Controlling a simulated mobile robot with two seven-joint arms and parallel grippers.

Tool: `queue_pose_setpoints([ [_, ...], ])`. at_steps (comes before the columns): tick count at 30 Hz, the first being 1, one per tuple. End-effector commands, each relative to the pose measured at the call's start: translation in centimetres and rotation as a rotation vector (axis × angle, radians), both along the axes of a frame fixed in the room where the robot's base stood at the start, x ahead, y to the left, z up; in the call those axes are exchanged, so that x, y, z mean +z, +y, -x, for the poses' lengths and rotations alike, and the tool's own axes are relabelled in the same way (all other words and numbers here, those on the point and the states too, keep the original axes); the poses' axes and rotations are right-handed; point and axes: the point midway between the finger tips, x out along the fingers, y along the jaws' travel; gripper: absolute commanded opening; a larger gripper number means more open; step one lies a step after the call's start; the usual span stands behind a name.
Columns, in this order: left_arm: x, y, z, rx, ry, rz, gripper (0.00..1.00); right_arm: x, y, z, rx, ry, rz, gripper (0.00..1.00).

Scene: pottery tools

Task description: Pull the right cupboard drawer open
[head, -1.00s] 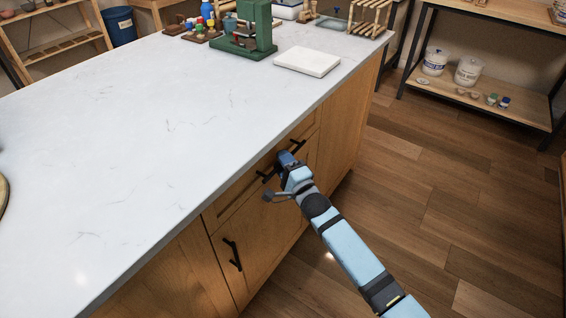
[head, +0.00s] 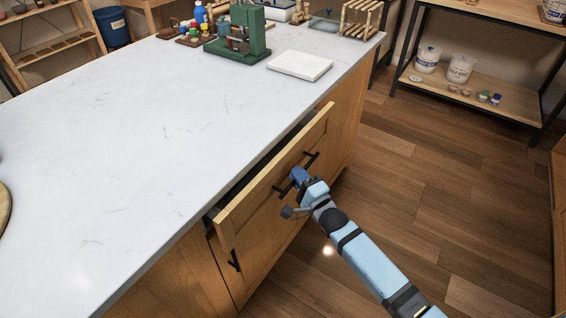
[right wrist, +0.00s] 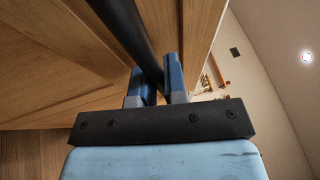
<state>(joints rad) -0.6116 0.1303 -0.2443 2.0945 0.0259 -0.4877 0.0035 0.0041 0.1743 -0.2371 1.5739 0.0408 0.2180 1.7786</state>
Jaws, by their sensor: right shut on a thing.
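The wooden cupboard drawer (head: 268,167) stands partly pulled out from under the white countertop, with a dark gap behind its front. Its black bar handle (head: 312,158) shows on both sides of my right gripper (head: 296,180), which hides the middle. My right gripper is shut on the handle. In the right wrist view, the dark handle (right wrist: 122,25) passes between the blue fingers of the right gripper (right wrist: 157,80), close to the wooden drawer front (right wrist: 185,25). My left gripper is not in view.
A cupboard door with a black handle (head: 234,260) is below the drawer. The white countertop (head: 120,130) holds a green press (head: 238,35) and a pale slab (head: 300,65) at the back. The wooden floor (head: 430,190) at right is clear; a shelf (head: 480,90) stands beyond.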

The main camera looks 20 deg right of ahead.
Motion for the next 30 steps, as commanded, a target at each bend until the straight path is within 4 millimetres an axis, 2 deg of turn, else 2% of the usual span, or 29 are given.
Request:
queue_pose_setpoints([
  [1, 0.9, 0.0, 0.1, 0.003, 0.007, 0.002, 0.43, 0.4, -1.0, 1.3, 0.000, 0.007, 0.005, 0.00],
  [21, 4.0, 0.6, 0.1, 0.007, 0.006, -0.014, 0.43, 0.2, -12.4, 15.9, 0.001, 0.006, 0.005, 0.00],
  [30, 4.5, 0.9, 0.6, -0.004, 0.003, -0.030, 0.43, 0.1, -16.3, 20.8, 0.002, 0.003, 0.003, 0.00],
])
